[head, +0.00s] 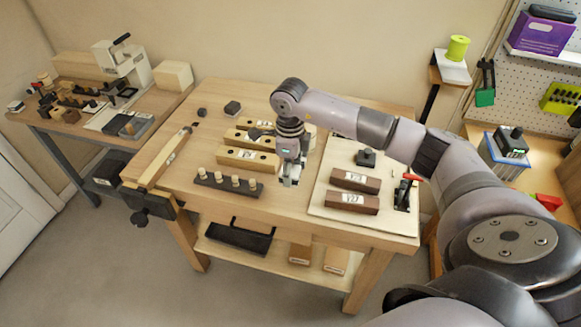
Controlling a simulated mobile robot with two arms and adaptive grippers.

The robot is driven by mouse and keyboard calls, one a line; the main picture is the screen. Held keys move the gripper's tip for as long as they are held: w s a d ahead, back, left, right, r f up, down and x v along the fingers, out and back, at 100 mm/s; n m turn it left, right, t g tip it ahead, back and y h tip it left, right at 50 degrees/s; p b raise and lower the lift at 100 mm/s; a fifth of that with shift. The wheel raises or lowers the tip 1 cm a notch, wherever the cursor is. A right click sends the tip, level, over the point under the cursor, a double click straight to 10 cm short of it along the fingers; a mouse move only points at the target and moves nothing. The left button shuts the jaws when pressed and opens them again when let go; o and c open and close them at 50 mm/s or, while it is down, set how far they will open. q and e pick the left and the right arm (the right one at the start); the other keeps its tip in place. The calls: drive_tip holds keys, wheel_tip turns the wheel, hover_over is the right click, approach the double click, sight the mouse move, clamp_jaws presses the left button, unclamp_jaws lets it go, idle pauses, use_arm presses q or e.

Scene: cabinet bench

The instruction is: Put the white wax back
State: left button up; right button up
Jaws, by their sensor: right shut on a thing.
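My right gripper (290,179) points down over the middle of the bench, just left of the pale board. It is shut on a small whitish piece at its fingertips. The piece is mostly hidden by the fingers and too small to identify surely as the white wax. A dark rack (211,184) with several pale pegs stands to the left of the gripper. Yellowish wooden blocks with dark holes and labels (248,160) lie behind the rack, partly covered by the gripper. My left gripper is out of view.
The pale board (320,205) on the right bears two brown labelled blocks (351,203), a dark knob-like piece (366,158) and a red-handled clamp (403,193). A vise (150,203) is on the bench's left edge. The bench front is clear.

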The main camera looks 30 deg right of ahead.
drive_tip(key=shift+d+m, duration=0.25)
drive_tip(key=shift+m, duration=0.05)
drive_tip(key=b, duration=0.3)
hover_over(291, 201)
drive_tip(key=shift+f, duration=2.1)
drive_tip(key=shift+w+f+b, duration=0.1)
drive_tip(key=shift+f+b, duration=0.45)
drive_tip(key=shift+f, duration=0.35)
drive_tip(key=shift+f+b, duration=1.9)
drive_tip(key=shift+b, duration=0.25)
idle(0.5)
drive_tip(key=o, duration=1.1)
drive_tip(key=shift+o, duration=0.7)
drive_tip(key=shift+r, duration=0.1)
